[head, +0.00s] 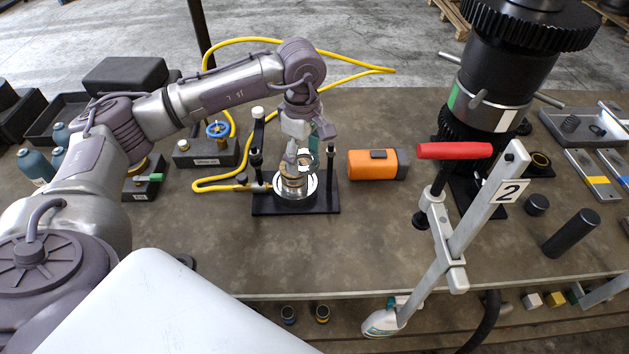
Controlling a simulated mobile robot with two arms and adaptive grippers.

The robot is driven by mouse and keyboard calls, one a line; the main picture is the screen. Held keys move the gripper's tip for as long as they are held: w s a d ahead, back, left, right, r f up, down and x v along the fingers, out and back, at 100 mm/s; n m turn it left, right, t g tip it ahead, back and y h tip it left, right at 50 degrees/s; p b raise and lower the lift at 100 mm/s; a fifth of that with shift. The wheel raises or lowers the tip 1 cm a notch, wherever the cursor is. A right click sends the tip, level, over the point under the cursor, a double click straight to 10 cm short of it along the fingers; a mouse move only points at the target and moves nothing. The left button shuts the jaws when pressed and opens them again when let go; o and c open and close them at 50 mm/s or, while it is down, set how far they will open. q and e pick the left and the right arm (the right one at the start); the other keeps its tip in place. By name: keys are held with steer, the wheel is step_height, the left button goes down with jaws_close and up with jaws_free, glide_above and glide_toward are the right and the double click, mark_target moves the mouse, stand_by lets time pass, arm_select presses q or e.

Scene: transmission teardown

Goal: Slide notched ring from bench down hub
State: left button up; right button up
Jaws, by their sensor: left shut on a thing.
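My left gripper (303,158) comes down from above at the small black fixture (325,205) in the middle of the bench. It is shut on a small brass-toned ring, which seems to be the notched ring (292,170). The hub (293,188) stands upright in the fixture, with a bright ring-shaped face around its base. The ring is at the top of the hub; the fingers partly hide it, so I cannot tell how far it sits around the hub. My right gripper is not in view.
Black posts (330,160) flank the hub. A yellow hose (215,186) reaches the fixture's left side. An orange block-shaped device (372,164) lies to its right. A red-handled clamp (455,151) and a tall black gear assembly (505,75) stand further right.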

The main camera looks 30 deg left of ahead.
arm_select(q)
steer(key=a+r+n, duration=0.1)
steer(key=n, duration=0.1)
steer(key=w+a+r+n+p, duration=0.1)
steer(key=a, duration=0.1)
steer(key=shift+a+r+n, duration=0.1)
steer(key=shift+r+n, duration=0.2)
steer(key=shift+n, duration=0.1)
steer(key=shift+w+a+r+n, duration=0.15)
steer(key=shift+a+n, duration=0.2)
steer(key=shift+n, duration=0.15)
steer(key=shift+w+a, duration=0.1)
steer(key=shift+w+f, duration=0.25)
steer(key=shift+f, duration=0.6)
steer(key=shift+s+f+b, duration=0.15)
steer(key=shift+f+b, duration=0.35)
steer(key=shift+f, duration=0.05)
steer(key=shift+f+b, duration=0.8)
steer(key=shift+f, duration=0.65)
steer(key=shift+f+b, duration=0.55)
steer(key=shift+b, duration=0.05)
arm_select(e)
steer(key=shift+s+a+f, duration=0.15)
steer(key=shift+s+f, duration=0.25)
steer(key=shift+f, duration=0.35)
